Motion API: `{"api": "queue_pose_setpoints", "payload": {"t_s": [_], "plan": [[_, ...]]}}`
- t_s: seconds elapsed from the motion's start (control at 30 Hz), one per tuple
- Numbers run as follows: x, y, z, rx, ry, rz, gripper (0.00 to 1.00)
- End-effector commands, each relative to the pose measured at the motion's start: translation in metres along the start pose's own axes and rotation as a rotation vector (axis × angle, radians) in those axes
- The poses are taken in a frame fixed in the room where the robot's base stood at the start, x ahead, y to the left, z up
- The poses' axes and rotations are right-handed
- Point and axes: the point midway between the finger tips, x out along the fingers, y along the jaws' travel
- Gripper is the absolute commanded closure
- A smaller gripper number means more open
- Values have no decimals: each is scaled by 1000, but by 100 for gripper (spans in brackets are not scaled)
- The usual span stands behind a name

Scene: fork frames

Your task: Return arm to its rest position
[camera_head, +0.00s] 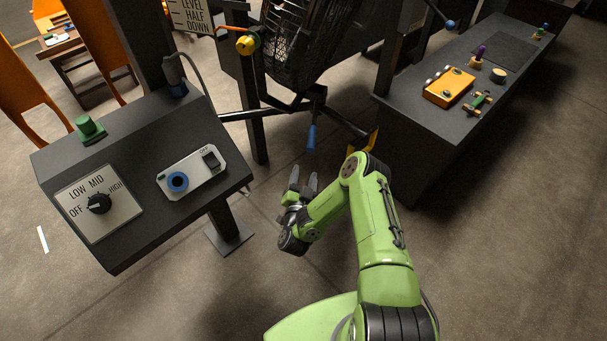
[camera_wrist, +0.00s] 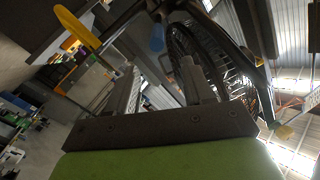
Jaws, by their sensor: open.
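My green arm is folded in front of my base, with its elbow raised, in the head view. My gripper (camera_head: 303,180) points away from me and upward, its two grey fingers apart with nothing between them. In the wrist view my gripper (camera_wrist: 160,88) also shows its two fingers spread and empty. It is in free air, to the right of the control panel (camera_head: 140,180) and below the blue-handled lever (camera_head: 311,136). It appears apart from both.
A dark wire-caged fan (camera_head: 300,45) stands ahead, with a yellow knob (camera_head: 246,44) at its left. A dark workbench (camera_head: 425,125) at the right carries an orange box (camera_head: 448,87) and small parts. Open floor (camera_head: 480,270) lies at the lower right.

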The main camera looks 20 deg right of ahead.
Motion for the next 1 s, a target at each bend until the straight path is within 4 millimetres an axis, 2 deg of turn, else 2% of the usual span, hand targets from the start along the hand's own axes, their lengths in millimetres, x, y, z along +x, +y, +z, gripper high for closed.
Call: {"api": "queue_pose_setpoints", "payload": {"t_s": [0.23, 0.3, 0.37, 0.5, 0.6, 0.7, 0.8, 0.87, 1.0], "plan": [[1, 0, 0, 0, -1, -2, 48], [6, -9, -4, -5, -13, -27, 48], [16, -26, -12, -19, -48, -84, 48], [36, -90, -44, -117, -205, -278, 48], [35, -126, -71, -222, -328, -379, 48], [23, -150, -103, -338, -440, -437, 48], [3, -161, -139, -452, -544, -452, 48], [-14, -162, -162, -513, -603, -443, 48], [-64, -151, -219, -627, -730, -381, 48]]}}
